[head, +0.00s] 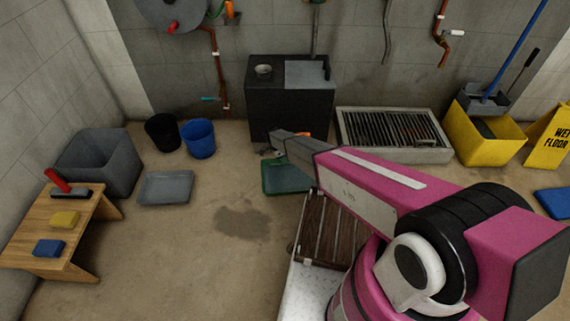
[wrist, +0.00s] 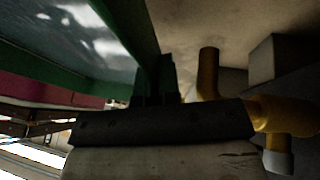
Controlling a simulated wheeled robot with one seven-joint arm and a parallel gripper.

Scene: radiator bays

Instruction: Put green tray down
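The green tray (head: 284,181) is in the middle of the head view, in front of the dark cabinet and beneath the end of my arm. In the wrist view its green rim (wrist: 132,35) runs down between the fingers of my gripper (wrist: 155,88), which look shut on it. The tray's greyish inside fills the upper left of that view. In the head view my gripper (head: 270,151) is small and partly hidden by my arm. I cannot tell whether the tray touches the floor.
A dark cabinet (head: 290,112) stands behind the tray, and a floor grate (head: 393,128) lies to its right. A grey tray (head: 165,187) and a blue bucket (head: 198,138) are to the left. The stained floor (head: 243,222) between is clear. A yellow-brown pipe (wrist: 208,75) is close to my gripper.

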